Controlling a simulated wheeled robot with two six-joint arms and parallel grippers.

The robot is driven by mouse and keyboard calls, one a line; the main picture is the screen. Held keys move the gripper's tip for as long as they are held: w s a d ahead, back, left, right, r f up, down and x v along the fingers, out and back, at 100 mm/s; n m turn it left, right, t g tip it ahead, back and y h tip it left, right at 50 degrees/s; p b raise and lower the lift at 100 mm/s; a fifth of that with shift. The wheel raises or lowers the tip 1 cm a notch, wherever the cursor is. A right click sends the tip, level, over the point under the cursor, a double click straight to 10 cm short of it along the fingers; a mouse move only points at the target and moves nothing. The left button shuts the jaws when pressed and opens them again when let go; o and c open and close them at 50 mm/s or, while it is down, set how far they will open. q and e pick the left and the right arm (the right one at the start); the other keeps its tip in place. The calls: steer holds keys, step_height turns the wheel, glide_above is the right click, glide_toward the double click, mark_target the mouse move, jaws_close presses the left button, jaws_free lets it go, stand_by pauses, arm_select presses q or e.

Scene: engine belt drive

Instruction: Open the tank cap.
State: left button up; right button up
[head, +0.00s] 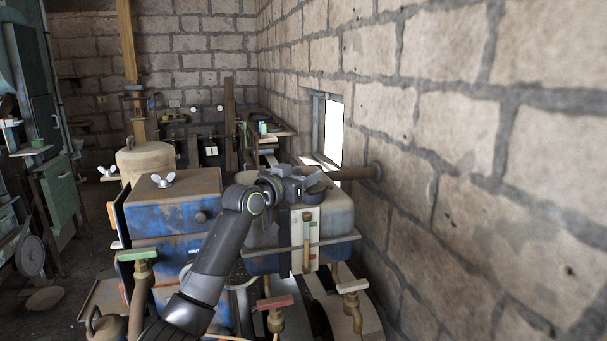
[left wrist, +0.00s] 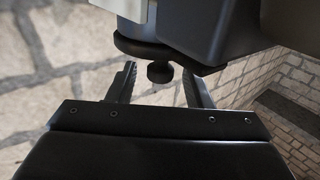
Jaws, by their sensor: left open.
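The tank (head: 338,215) is a worn box with a pale top and blue lower side, beside the stone wall. A dark round cap (head: 316,193) sits at its top. My left gripper (head: 307,186) is at the tank's top, right by the cap and partly covering it. In the left wrist view, my open left gripper (left wrist: 160,84) has one finger on either side of a small dark knob (left wrist: 159,72), with gaps showing on both sides. The knob sticks out from a dark disc (left wrist: 135,46). My right gripper is not in view.
A blue engine box (head: 170,215) with a wing nut (head: 162,180) stands left of my arm. A pipe (head: 360,172) runs from the wall behind the tank. Brass taps (head: 275,318) with coloured handles stand in front. The stone wall (head: 480,160) closes off the right.

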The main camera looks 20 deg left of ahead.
arm_select(q)
jaws_close()
stand_by(0.3)
steer(key=shift+w+r, duration=0.1)
steer(key=shift+r, duration=0.05)
